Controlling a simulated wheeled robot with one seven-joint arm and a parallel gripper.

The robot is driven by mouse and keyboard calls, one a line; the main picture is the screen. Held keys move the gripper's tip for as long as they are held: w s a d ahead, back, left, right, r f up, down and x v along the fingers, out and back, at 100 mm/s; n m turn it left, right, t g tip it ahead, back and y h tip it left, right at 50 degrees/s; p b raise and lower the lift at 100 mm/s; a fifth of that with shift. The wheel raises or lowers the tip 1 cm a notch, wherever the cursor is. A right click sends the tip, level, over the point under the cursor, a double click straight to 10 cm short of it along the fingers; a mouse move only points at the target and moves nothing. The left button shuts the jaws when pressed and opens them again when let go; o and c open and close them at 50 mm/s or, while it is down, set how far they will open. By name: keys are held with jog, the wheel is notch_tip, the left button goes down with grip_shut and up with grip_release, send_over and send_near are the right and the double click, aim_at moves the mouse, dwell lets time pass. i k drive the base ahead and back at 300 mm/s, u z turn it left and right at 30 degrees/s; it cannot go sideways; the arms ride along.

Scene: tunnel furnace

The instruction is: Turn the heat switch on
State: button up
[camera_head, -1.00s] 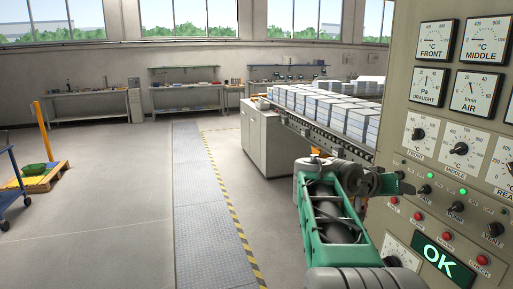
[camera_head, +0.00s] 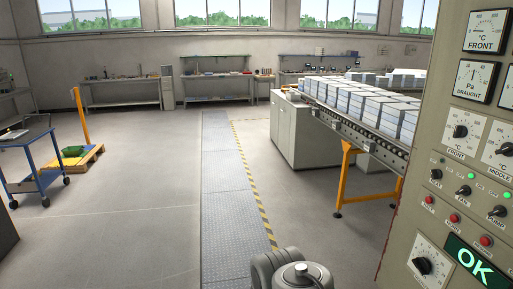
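The control panel (camera_head: 399,245) stands at the right edge, cut off by the frame. A row of black rotary switches runs across it. The leftmost switch (camera_head: 436,174) has a tiny label that I read only uncertainly as HEAT. Its lamp looks unlit. The fan switch (camera_head: 463,190) and pump switch (camera_head: 497,211) sit to its right, with bright green lamps near them. The small switch positions are hard to tell. My gripper is out of view; only a grey part of my arm shows at the bottom middle, apart from the panel in the picture.
Red buttons (camera_head: 454,218), dials, gauges and a green OK display (camera_head: 476,265) share the panel. A conveyor (camera_head: 380,148) with stacked blocks stands behind it. A blue cart (camera_head: 36,178) is at left. The floor (camera_head: 140,215) between is clear.

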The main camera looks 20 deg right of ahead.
aim_at(437, 173)
jog(key=z, duration=2.25)
jog(key=k, duration=0.45)
jog(key=u, duration=1.1)
jog(key=i, duration=0.9)
jog(key=u, duration=0.25)
